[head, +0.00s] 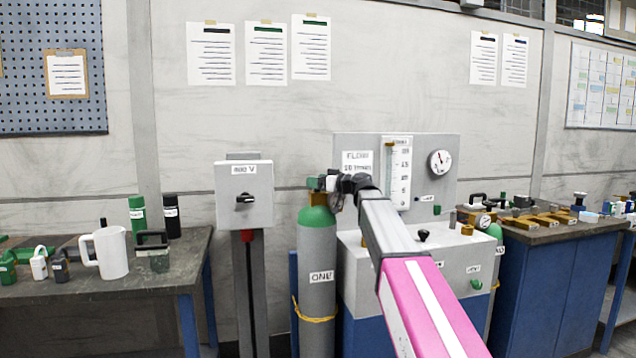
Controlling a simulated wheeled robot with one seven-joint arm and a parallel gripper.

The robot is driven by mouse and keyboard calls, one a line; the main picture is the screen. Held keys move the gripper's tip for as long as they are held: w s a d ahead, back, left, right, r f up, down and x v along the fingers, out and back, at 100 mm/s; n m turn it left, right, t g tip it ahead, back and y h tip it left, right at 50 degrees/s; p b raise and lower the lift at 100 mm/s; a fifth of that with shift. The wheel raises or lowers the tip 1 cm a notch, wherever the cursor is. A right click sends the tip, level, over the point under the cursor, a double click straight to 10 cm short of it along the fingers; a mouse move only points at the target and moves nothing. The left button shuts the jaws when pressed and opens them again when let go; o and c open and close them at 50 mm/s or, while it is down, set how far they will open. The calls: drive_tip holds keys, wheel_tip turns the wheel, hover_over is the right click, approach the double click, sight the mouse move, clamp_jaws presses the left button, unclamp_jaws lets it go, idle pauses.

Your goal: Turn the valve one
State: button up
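A grey gas cylinder (318,258) with a green shoulder stands upright in the middle. Its label seems to read "ONE" but is partly unclear. The valve (315,184) at its top shows as a small green and brown piece, partly hidden by my gripper. My arm reaches in from the lower right, and my gripper (334,185) is at the valve's right side, just above the green shoulder. The fingers are small and overlap the valve, so I cannot tell whether they touch it or are shut on it.
A grey switch box (244,195) on a post stands left of the cylinder. A flow panel (418,165) with a round gauge (440,162) stands behind my arm. A left bench (150,285) holds a white jug (110,253) and bottles. A blue cabinet bench (545,285) stands right.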

drive_tip(key=shift+s+m+t+h, duration=0.1)
drive_tip(key=shift+m+t+h, duration=0.3)
drive_tip(key=shift+t, duration=0.1)
drive_tip(key=m+t+h, duration=0.2)
drive_tip(key=t, duration=0.1)
drive_tip(key=shift+s+a+m, duration=0.1)
drive_tip(key=shift+s+m, duration=0.05)
drive_tip(key=shift+m, duration=0.15)
drive_tip(key=shift+m+t+h, duration=1.5)
drive_tip(key=shift+h, duration=0.6)
drive_tip(key=shift+m+t+h, duration=0.4)
drive_tip(key=shift+m+h, duration=0.3)
drive_tip(key=shift+h, duration=0.3)
drive_tip(key=o, duration=0.9)
drive_tip(key=shift+o, duration=0.2)
drive_tip(key=v, duration=1)
drive_tip(key=shift+s, duration=0.25)
drive_tip(key=shift+f, duration=0.1)
